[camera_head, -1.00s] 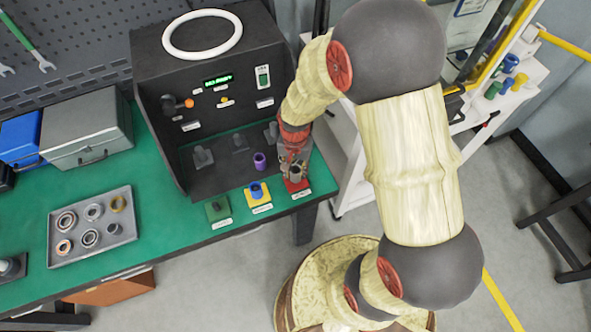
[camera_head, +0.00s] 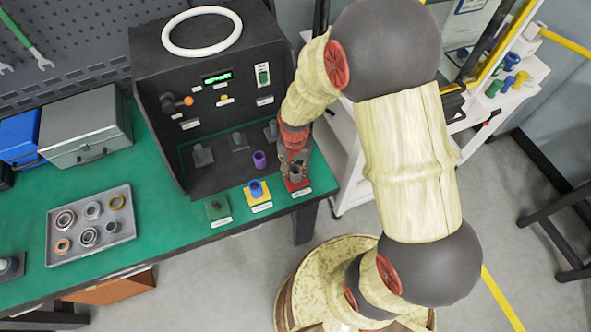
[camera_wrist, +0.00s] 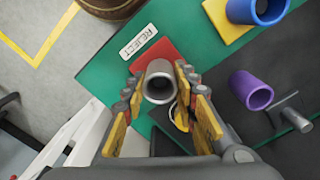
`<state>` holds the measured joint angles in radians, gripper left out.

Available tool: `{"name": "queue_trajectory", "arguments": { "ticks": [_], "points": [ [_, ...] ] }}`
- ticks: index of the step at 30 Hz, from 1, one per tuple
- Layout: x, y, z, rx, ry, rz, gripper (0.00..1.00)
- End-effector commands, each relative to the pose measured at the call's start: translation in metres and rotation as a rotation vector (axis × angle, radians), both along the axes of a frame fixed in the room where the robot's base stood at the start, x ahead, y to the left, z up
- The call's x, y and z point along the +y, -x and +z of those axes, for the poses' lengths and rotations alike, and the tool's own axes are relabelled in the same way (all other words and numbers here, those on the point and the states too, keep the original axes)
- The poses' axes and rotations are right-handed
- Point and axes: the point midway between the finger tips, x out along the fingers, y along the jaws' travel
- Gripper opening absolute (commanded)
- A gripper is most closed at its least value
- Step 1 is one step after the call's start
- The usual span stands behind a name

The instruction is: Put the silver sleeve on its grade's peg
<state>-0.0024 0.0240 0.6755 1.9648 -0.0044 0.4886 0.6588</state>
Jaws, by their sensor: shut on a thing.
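The silver sleeve (camera_wrist: 160,82) stands roughly upright between the fingers of my gripper (camera_wrist: 158,95), which is shut on it. In the head view the sleeve (camera_head: 297,173) is over the red pad (camera_head: 296,186) at the bench's front right. The wrist view shows that red pad (camera_wrist: 158,54) behind it with a white REJECT label (camera_wrist: 138,41). I see no peg on the red pad; the sleeve and fingers cover its middle. I cannot tell whether the sleeve is around a peg or above it.
A blue sleeve (camera_head: 256,190) stands on the yellow pad (camera_head: 258,204), left of the red one. A green pad (camera_head: 218,209) lies farther left. A purple sleeve (camera_head: 259,160) stands behind, near the dark test rig (camera_head: 160,90). A grey tray (camera_head: 62,250) holds several rings.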

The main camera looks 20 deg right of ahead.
Motion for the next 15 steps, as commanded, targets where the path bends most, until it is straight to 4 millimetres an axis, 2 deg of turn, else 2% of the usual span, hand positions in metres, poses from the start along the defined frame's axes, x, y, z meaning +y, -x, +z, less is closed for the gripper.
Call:
{"name": "queue_trajectory", "arguments": {
  "ticks": [15],
  "points": [
    [0.0,-0.0003,-0.0026,0.0,0.0,0.0,0.0]
  ]
}}
